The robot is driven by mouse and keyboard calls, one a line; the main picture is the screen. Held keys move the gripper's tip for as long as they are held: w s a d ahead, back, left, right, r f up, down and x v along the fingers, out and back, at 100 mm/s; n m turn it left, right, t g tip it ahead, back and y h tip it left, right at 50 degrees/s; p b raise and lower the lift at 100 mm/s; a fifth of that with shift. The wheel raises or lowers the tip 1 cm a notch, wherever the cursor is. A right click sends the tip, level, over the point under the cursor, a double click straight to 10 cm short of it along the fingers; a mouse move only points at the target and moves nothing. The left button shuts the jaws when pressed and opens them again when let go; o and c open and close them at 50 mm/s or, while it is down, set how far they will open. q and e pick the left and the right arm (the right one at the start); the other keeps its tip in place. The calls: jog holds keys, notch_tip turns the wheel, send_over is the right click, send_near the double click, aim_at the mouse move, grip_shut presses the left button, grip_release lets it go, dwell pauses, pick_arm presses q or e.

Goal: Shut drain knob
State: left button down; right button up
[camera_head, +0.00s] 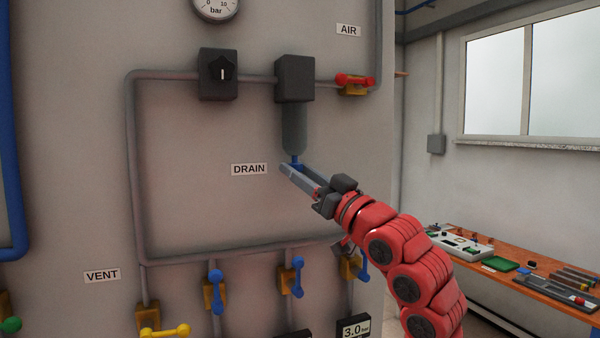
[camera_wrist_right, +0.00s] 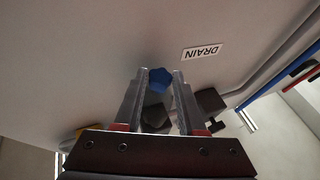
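The blue drain knob (camera_head: 297,160) sits at the bottom of the dark grey filter bowl (camera_head: 295,127), to the right of the DRAIN label (camera_head: 249,169). My right gripper (camera_head: 294,168) reaches up to it from the lower right. In the right wrist view the blue knob (camera_wrist_right: 159,82) shows between the tips of the two fingers of the right gripper (camera_wrist_right: 160,76). The fingers are apart, one on each side of the knob. I cannot tell whether either finger touches it. My left gripper is not in view.
A black regulator knob (camera_head: 222,73) and a red-handled AIR valve (camera_head: 355,82) sit on the pipe above. Blue-handled valves (camera_head: 215,285) and a yellow-handled valve (camera_head: 165,331) line the panel below. An orange workbench (camera_head: 530,272) with tools stands at the right.

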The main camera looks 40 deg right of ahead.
grip_shut()
jog(key=h+b, duration=0.1)
jog(key=b, duration=0.1)
jog(key=m+h+b, duration=0.1)
jog(key=h+b, duration=0.1)
jog(key=m+h+b, duration=0.1)
jog(key=b, duration=0.2)
jog(key=shift+a+f, duration=0.35)
jog(key=shift+f, duration=0.05)
jog(key=shift+r+m+h, duration=0.15)
jog(key=shift+m+h, duration=0.25)
jog(key=shift+h, duration=0.6)
jog(key=shift+w+a+r+m+h, duration=0.1)
jog(key=shift+a+r+m+h, duration=0.1)
jog(key=shift+m+h, duration=0.45)
jog(key=shift+r+m+g+h, duration=0.15)
jog(key=shift+m+g+h, duration=0.2)
jog(key=shift+h, duration=0.7)
jog(key=shift+w+a+m+g+h+p, duration=0.1)
jog(key=shift+m+g+h+p, duration=1.15)
jog(key=shift+h, duration=0.6)
jog(key=shift+a+m+g+h+p, duration=0.1)
jog(key=shift+m+g+h+p, duration=1.15)
jog(key=shift+h, duration=0.65)
jog(key=shift+w+m+g+h+p, duration=0.1)
jog(key=shift+m+g+h+p, duration=0.85)
jog(key=shift+h+p, duration=0.75)
jog(key=shift+s+g+h, duration=0.1)
jog(key=shift+g+h, duration=0.2)
jog(key=shift+h, duration=0.05)
